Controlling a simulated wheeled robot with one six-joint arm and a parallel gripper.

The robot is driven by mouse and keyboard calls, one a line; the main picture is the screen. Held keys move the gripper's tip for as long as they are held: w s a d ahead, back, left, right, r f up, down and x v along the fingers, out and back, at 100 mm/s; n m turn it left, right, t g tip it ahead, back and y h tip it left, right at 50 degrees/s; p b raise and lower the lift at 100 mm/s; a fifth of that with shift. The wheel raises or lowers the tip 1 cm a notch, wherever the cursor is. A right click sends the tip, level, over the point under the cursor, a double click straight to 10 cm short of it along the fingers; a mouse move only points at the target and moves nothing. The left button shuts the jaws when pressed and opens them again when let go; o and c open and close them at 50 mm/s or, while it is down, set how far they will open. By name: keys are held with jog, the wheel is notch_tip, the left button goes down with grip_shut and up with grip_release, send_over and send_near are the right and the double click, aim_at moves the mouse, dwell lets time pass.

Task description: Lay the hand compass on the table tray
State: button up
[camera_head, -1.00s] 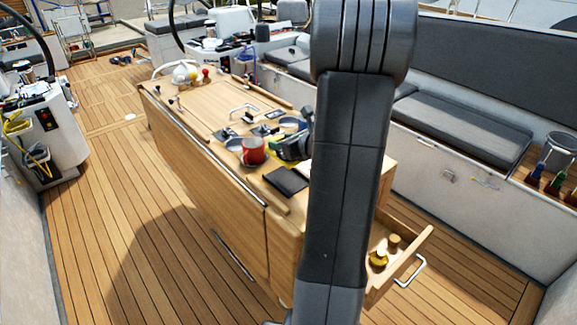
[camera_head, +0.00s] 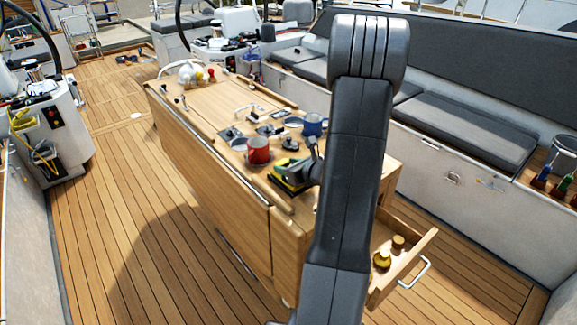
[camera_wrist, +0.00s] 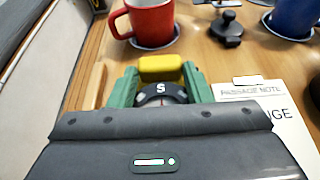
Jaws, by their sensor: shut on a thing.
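My gripper (camera_wrist: 160,72) has green fingers closed on the hand compass (camera_wrist: 160,94), which shows a black dial marked S and a yellow body between them. In the head view, the compass shows as yellow (camera_head: 292,182) at the near end of the wooden table (camera_head: 200,112), just in front of the red mug. My gripper (camera_head: 290,172) is over this spot, where a dark flat rectangle lies mostly covered. I cannot tell whether the compass touches the surface below. I cannot make out a separate tray; the tabletop has raised wooden edges.
A red mug (camera_head: 258,150) and a blue mug (camera_head: 313,124) stand just beyond my gripper. A passage notes sheet (camera_wrist: 250,92) lies to the right in the wrist view. An open drawer (camera_head: 412,262) juts from the table's near end.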

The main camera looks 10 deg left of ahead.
jog(key=shift+f, duration=0.15)
jog(key=o, duration=1.3)
jog(key=shift+r, duration=0.2)
jog(key=b+v, duration=0.1)
jog(key=v, duration=1.1)
jog(key=shift+f, duration=0.1)
jog(key=p+x, duration=0.1)
jog(key=x, duration=1.1)
jog(key=shift+w+r, duration=0.1)
jog(key=shift+r, duration=0.55)
